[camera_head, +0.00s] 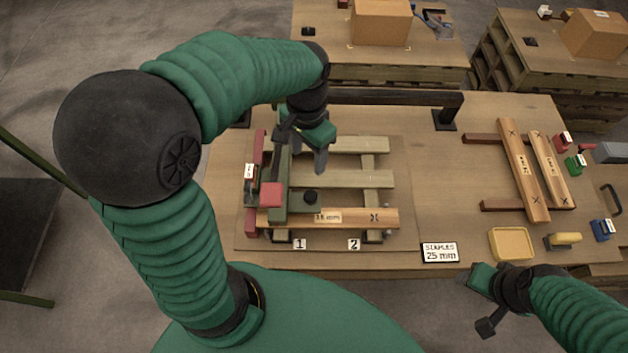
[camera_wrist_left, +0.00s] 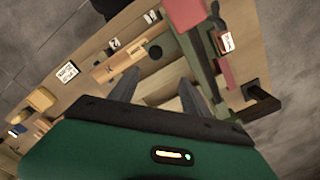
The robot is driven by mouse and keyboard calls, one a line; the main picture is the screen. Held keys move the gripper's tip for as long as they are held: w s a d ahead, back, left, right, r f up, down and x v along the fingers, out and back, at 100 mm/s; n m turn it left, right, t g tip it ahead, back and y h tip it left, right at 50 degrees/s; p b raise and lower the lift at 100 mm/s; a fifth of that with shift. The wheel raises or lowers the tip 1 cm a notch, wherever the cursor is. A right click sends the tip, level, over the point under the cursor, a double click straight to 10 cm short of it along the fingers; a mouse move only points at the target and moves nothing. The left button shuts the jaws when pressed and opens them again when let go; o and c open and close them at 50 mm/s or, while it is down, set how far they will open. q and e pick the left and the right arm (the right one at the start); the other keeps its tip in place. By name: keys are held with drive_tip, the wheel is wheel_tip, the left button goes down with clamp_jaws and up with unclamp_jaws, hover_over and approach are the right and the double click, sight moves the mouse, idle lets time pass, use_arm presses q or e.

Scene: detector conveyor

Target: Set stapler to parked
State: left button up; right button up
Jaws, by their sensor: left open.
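The stapler (camera_head: 281,208) is a grey-green bar-shaped tool with a red block (camera_head: 270,195). It stands at the left end of the slatted wooden frame, beside a red upright strip. In the left wrist view the stapler (camera_wrist_left: 197,70) runs past the right finger. My left gripper (camera_head: 303,158) is open above the back of the frame, close to the stapler's far end; I cannot tell if it touches. The fingers also show in the left wrist view (camera_wrist_left: 157,92), apart with nothing clearly between them. My right gripper (camera_head: 482,302) is open and empty at the table's front edge.
A labelled plank (camera_head: 358,218) lies across the frame's front, behind cards 1 and 2. A staples card (camera_head: 440,252), yellow tray (camera_head: 511,244) and brush (camera_head: 562,240) lie to the right. Two more planks (camera_head: 523,170) rest on red bars. A dark rail (camera_head: 395,98) spans the back.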

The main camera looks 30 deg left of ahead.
use_arm(q)
wheel_tip(320, 180, down, 3)
drive_tip(key=s+d, duration=0.1)
drive_tip(key=s, duration=0.1)
approach(311, 196)
drive_tip(key=shift+s+d+f, duration=0.35)
drive_tip(key=shift+s+d, duration=0.05)
drive_tip(key=shift+d, duration=0.05)
drive_tip(key=f, duration=0.2)
drive_tip(key=w+f, duration=0.1)
drive_tip(key=f, duration=0.1)
drive_tip(key=shift+f, duration=0.3)
drive_tip(key=f, duration=0.1)
drive_tip(key=a+f, duration=0.1)
drive_tip(key=shift+f, duration=0.4)
drive_tip(key=shift+s+a+f, duration=0.15)
drive_tip(key=shift+a+f, duration=0.15)
drive_tip(key=shift+f, duration=0.1)
drive_tip(key=shift+d+r, duration=0.1)
drive_tip(key=shift+d, duration=0.5)
drive_tip(key=c, duration=0.4)
drive_tip(key=shift+c, duration=2.6)
drive_tip(key=shift+a, duration=0.3)
clamp_jaws()
use_arm(e)
drive_tip(key=shift+s+d, duration=0.55)
drive_tip(key=shift+s, duration=0.05)
use_arm(q)
drive_tip(key=shift+s+d, duration=0.1)
